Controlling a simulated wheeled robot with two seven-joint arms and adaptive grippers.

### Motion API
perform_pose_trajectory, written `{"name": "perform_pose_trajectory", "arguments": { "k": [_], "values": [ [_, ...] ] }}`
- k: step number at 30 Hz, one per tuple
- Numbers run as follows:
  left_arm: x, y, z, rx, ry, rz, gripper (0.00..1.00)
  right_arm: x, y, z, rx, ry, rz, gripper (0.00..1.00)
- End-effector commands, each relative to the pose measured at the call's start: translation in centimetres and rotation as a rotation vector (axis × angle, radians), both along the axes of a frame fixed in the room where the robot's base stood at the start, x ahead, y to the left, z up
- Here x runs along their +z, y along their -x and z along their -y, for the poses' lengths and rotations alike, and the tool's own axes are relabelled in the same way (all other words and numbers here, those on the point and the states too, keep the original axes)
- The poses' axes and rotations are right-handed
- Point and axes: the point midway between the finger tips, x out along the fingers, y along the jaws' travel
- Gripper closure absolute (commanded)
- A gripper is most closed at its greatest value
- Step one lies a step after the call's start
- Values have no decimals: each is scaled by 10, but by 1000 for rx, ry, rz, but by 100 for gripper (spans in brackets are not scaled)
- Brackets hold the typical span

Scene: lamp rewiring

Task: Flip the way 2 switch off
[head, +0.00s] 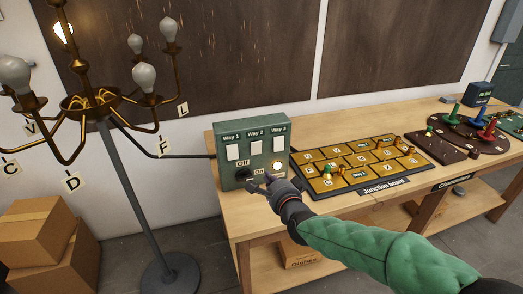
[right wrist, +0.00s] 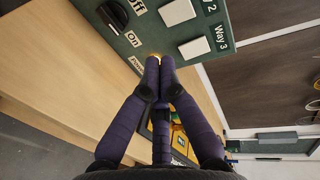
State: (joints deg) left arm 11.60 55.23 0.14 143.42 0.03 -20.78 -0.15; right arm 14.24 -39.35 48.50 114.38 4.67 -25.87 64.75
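The green switch box (head: 262,128) stands at the left end of the workbench. It has three white switches labelled Way 1, Way 2 and Way 3. The way 2 switch (head: 255,148) is in the middle; it also shows at the top of the right wrist view (right wrist: 177,11). Its on or off position is too small to tell. My right gripper (head: 262,183) is low in front of the box, below the switches. Its purple fingertips (right wrist: 160,62) are together and empty, close to the lit power light. My left gripper is out of view.
A black Off/On knob (head: 243,174) sits on the box's lower left. The way 3 switch (head: 279,146) is beside way 2. The junction board (head: 362,185) lies right of the box. A brass lamp (head: 88,103) with one lit bulb stands at left.

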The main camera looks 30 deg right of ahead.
Motion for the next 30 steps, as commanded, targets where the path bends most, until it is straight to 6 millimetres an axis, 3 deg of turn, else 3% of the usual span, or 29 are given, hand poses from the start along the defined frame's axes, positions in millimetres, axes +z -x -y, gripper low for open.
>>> {"name": "perform_pose_trajectory", "arguments": {
  "k": [6,19,30],
  "values": [
    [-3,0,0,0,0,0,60,11,3,5,-20,-19,38,100],
    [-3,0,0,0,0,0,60,10,-1,6,-19,-20,37,100],
    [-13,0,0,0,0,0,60,-1,-49,17,-19,-19,36,100]
  ]
}}
